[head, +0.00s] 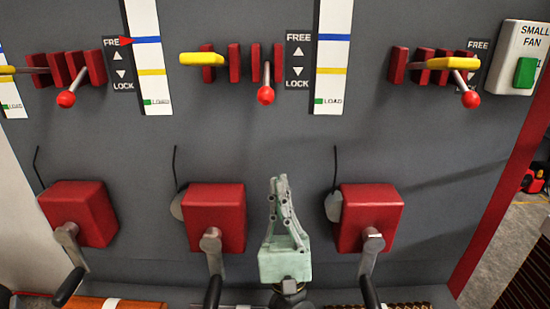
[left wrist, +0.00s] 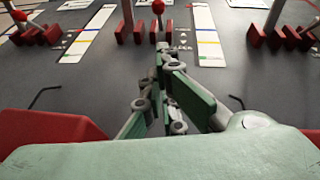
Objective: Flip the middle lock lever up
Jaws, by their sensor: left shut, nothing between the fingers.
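The middle lock lever (head: 265,95) has a red ball knob on a grey shaft that comes out between red blocks on the grey panel. Its knob hangs down, level with the word LOCK on the label (head: 298,62) to its right. The knob also shows at the top of the left wrist view (left wrist: 158,7). My left gripper (head: 279,181) points up the panel with its fingers shut and empty. In the head picture its tips are below the knob and slightly right, apart from it. My right gripper is not in view.
Similar levers stand at left (head: 66,98) and right (head: 470,99), both with knobs low. A yellow bar (head: 202,59) lies left of the middle lever. Red crank boxes (head: 217,212) (head: 370,212) flank my gripper; their handles stick out. The panel between gripper and lever is clear.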

